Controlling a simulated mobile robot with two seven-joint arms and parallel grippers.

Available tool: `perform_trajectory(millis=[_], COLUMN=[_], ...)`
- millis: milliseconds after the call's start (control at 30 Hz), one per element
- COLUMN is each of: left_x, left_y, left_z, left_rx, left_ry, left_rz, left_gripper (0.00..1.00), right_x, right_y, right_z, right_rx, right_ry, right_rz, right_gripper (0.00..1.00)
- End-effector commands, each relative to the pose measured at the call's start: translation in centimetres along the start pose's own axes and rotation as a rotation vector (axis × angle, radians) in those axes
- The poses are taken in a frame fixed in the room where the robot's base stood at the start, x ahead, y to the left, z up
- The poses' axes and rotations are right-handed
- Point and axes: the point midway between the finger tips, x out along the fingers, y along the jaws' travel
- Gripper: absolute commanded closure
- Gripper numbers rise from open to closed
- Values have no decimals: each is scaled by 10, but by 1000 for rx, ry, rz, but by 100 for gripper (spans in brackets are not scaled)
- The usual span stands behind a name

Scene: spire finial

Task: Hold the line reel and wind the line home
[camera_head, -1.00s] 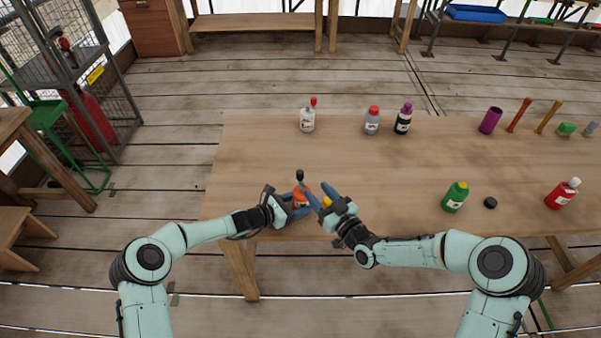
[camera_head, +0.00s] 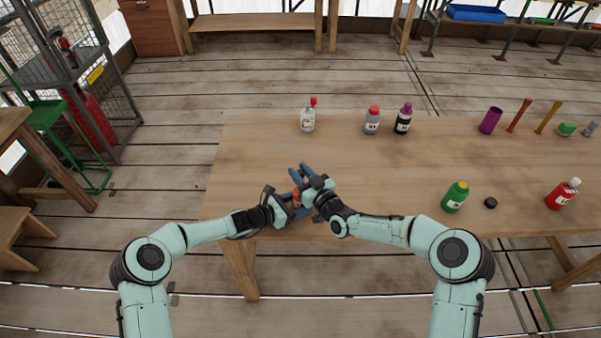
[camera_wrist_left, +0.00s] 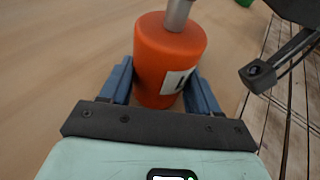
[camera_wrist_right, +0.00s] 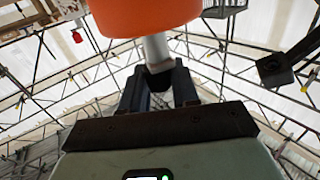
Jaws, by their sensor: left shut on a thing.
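The line reel is an orange-red cylinder with a white label and a metal shaft on top. In the left wrist view the reel (camera_wrist_left: 168,55) stands between the two blue fingers of my left gripper (camera_wrist_left: 160,95), which is shut on it. In the head view the left gripper (camera_head: 290,203) is near the table's front left. My right gripper (camera_head: 301,173) is just above the reel. In the right wrist view its dark fingers (camera_wrist_right: 158,90) are at the end of the metal shaft (camera_wrist_right: 157,50), around a dark part. Whether they grip it is unclear.
The wooden table (camera_head: 390,185) is clear in the middle. A white bottle (camera_head: 308,120), a grey bottle (camera_head: 372,122) and a black bottle (camera_head: 403,122) stand at the back. A green bottle (camera_head: 455,197), a black disc (camera_head: 490,203) and a red bottle (camera_head: 562,195) are at right.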

Motion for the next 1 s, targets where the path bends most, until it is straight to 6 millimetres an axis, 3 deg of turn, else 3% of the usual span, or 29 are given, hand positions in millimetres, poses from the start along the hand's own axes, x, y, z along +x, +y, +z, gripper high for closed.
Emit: perform_trajectory(millis=[33,67,367,800,1000], left_x=[0,0,0,0,0], left_y=[0,0,0,0,0], left_z=[-4,-4,-3,-3,-3], left_rx=[-2,-2,-2,-2,-1], left_ry=[6,6,6,6,6], left_rz=[0,0,0,0,0], left_gripper=[56,56,56,56,56], right_x=[0,0,0,-3,-5], right_y=[0,0,-2,5,8], right_z=[0,0,-1,-1,0], right_rx=[0,0,4,0,-1], right_ry=[0,0,2,2,2], right_rz=[0,0,48,366,435], right_gripper=[91,100,100,100,100])
